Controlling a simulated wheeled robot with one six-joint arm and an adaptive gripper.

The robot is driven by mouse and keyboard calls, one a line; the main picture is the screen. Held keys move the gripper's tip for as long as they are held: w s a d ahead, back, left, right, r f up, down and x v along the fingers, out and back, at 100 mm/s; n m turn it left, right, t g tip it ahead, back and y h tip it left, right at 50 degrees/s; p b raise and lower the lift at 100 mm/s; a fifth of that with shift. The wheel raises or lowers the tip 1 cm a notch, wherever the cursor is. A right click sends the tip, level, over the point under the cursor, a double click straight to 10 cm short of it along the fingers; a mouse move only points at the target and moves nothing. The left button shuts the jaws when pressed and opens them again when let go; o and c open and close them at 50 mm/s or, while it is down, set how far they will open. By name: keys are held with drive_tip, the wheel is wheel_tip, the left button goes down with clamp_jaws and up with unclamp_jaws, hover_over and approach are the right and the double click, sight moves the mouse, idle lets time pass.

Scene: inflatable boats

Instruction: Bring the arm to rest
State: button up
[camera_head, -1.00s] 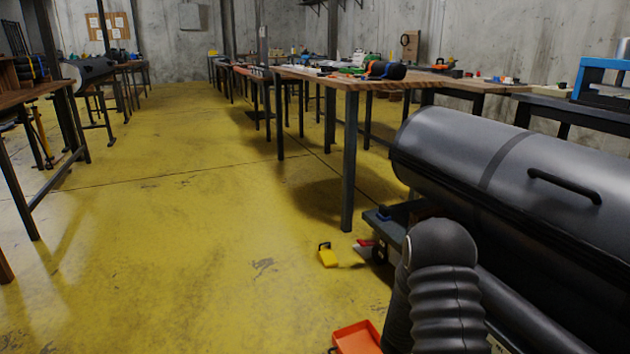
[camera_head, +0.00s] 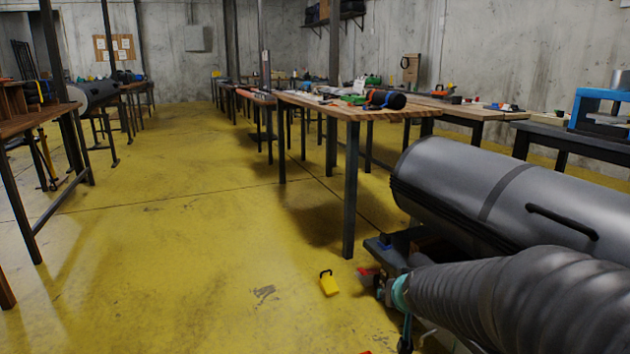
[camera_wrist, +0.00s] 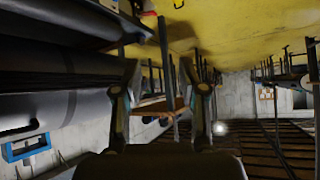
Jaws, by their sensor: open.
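My gripper (camera_wrist: 160,92) is open in the wrist view, its two fingers spread apart with nothing held between them. The wrist picture is upside down, with the yellow floor at its top. In the head view my ribbed arm (camera_head: 520,300) lies across the lower right, in front of a large grey cylinder. A teal part of my arm's end (camera_head: 399,293) shows at its left, and the fingers cannot be made out clearly there.
The grey cylinder (camera_head: 500,190) with a black handle lies close beside my arm. A wooden table (camera_head: 345,110) stands beyond it. A yellow object (camera_head: 328,284) lies on the floor. A blue frame (camera_head: 595,110) sits at far right. Open yellow floor (camera_head: 190,220) stretches to the left.

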drive_tip(key=s+r+g+p, duration=0.1)
drive_tip(key=s+r+g, duration=0.1)
drive_tip(key=s, duration=1.1)
drive_tip(key=s+a+r+n+g+p, duration=0.1)
drive_tip(key=s+r, duration=0.4)
drive_tip(key=s, duration=0.8)
drive_tip(key=shift+r+g+p, duration=0.25)
drive_tip(key=shift+g+p, duration=0.25)
drive_tip(key=shift+p, duration=0.05)
drive_tip(key=shift+s+a, duration=0.1)
